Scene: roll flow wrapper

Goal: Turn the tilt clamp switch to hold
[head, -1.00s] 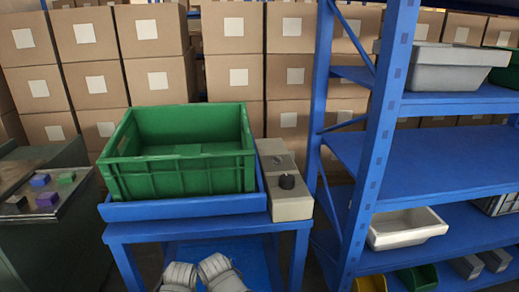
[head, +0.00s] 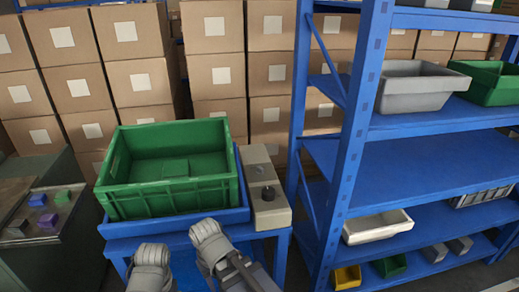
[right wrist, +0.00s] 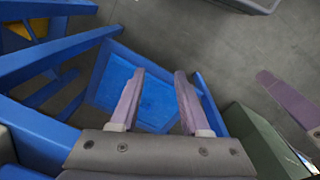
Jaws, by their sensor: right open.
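A beige switch box (head: 258,168) stands on the blue stand, to the right of the green crate. A black round knob (head: 268,193) sits on top near its front end, and a smaller grey round part (head: 259,169) lies behind it. Which way the knob points is too small to tell. My right gripper (right wrist: 159,74) is open and empty in the right wrist view, with blue framework and floor beyond it. In the head view its arm is in front of the stand, below and left of the box; its fingers are hidden. One finger, likely of my left gripper (right wrist: 285,97), shows at the right wrist view's right edge.
The green crate (head: 150,200) sits in a blue tray (head: 200,221) beside the box. A blue shelf rack (head: 345,170) with bins stands close on the right. Stacked cartons (head: 215,75) fill the back. A bench with small coloured blocks (head: 45,215) is at left.

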